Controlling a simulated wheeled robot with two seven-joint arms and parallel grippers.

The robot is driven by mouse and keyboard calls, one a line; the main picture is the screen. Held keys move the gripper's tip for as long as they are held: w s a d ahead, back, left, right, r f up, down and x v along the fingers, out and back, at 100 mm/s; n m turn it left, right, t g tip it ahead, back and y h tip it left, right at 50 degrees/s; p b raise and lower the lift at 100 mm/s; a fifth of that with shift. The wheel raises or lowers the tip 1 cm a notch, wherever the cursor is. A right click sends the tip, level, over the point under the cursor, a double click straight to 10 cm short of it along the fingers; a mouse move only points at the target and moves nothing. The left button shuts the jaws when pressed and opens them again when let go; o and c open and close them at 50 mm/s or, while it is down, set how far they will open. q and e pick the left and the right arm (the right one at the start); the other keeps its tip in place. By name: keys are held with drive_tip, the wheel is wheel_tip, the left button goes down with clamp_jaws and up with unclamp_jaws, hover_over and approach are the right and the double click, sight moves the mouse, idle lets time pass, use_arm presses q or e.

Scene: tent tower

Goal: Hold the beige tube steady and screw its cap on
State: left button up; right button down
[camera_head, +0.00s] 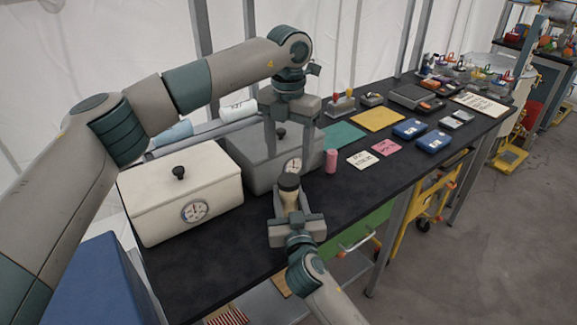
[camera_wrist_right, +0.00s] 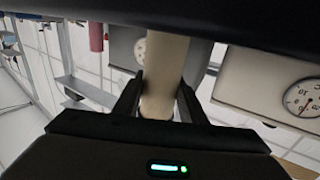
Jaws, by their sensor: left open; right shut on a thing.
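The beige tube (camera_head: 290,200) stands roughly upright between the fingers of my right gripper (camera_head: 289,212), near the front of the dark table. A dark cap (camera_head: 289,182) sits at its top end; I cannot tell how tightly it is seated. In the right wrist view the tube (camera_wrist_right: 166,75) runs up between both fingers (camera_wrist_right: 160,105), and a dark shape at the top edge hides its upper end. My left gripper (camera_head: 289,150) is open, pointing down above the cap with its fingers apart and nothing between them.
A cream box with a dial (camera_head: 165,205) stands left, and a grey box with a dial (camera_head: 250,160) is close behind the grippers. A pink cylinder (camera_head: 331,161) stands just right. Paper cards (camera_head: 386,148) and blue boxes (camera_head: 410,129) lie farther right.

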use_arm(q)
drive_tip(key=shift+r, duration=2.75)
use_arm(e)
drive_tip(key=c, duration=1)
unclamp_jaws()
drive_tip(key=shift+c, duration=0.2)
drive_tip(key=shift+s+f, duration=0.1)
use_arm(q)
drive_tip(key=shift+f+b, duration=1.75)
drive_tip(key=shift+b, duration=0.05)
use_arm(e)
drive_tip(key=s+d, duration=0.2)
drive_tip(key=s, duration=1.5)
drive_tip(key=shift+d, duration=0.4)
